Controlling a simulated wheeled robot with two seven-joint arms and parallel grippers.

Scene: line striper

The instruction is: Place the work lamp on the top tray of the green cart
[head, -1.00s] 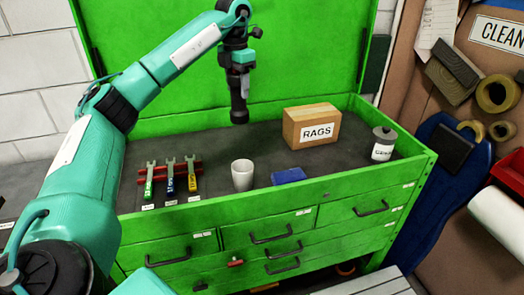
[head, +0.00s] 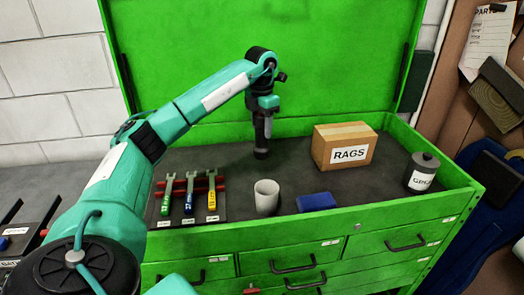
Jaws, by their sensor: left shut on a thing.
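The green cart (head: 408,232) stands open in front of me, its dark top tray (head: 215,155) facing up. My left gripper (head: 263,118) is over the back middle part of the tray, pointing down. It is shut on a dark, upright cylinder, which I take to be the work lamp (head: 261,146). The lamp's lower end is close to the tray surface, behind the cup; I cannot tell whether it touches. The gripper's fingers and the lamp's upper part are hard to tell apart. My right gripper is not in view.
On the tray stand a grey-white cup (head: 266,198), a blue block (head: 316,202), a RAGS box (head: 343,150) and a grey labelled can (head: 422,173). Several wrenches (head: 190,195) lie on a red rack at left. The raised green lid (head: 270,50) stands behind. Bare tray surrounds the lamp.

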